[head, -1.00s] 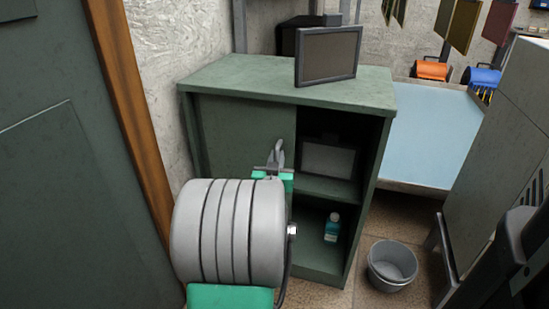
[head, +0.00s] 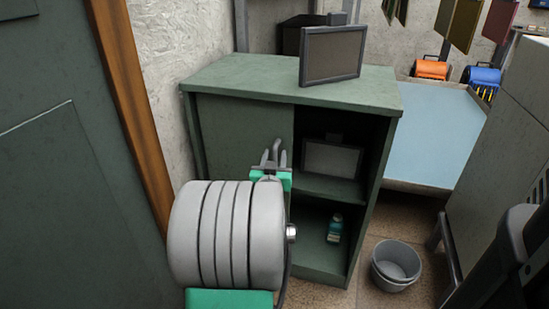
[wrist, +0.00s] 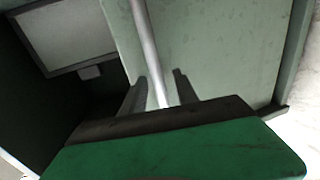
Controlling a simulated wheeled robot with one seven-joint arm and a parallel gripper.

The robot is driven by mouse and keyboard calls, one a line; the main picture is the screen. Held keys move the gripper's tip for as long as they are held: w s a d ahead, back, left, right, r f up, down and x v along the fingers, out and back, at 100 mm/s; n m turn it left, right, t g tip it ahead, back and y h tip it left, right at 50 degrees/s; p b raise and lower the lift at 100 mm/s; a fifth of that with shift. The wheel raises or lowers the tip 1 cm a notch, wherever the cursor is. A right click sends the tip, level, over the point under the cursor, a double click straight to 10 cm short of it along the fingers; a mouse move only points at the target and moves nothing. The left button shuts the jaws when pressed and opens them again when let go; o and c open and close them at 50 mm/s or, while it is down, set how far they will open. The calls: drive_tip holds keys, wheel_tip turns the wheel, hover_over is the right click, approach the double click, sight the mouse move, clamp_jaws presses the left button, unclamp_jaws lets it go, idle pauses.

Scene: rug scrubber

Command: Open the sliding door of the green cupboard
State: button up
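The green cupboard (head: 345,92) stands against the wall. Its sliding door (head: 232,134) covers the left part of the front, and the right part is open, showing a shelf. The door's upright grey bar handle (head: 277,146) is near the door's right edge. My gripper (head: 276,162) is at the handle. In the wrist view, the handle (wrist: 147,45) passes between my two fingers (wrist: 160,90), which stand apart with a visible gap on the right side. The handle's lower end is hidden behind the gripper body.
A monitor (head: 331,54) stands on the cupboard top; another screen (head: 332,158) and a small bottle (head: 335,228) are inside. A grey bucket (head: 395,264) is on the floor at right. A grey cabinet (head: 500,150) stands further right, and a dark green panel (head: 70,190) is close on the left.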

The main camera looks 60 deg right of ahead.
drive_tip(key=p+v, duration=0.2)
drive_tip(key=v, duration=0.5)
drive_tip(key=shift+s+a, duration=0.15)
drive_tip(key=shift+a, duration=0.2)
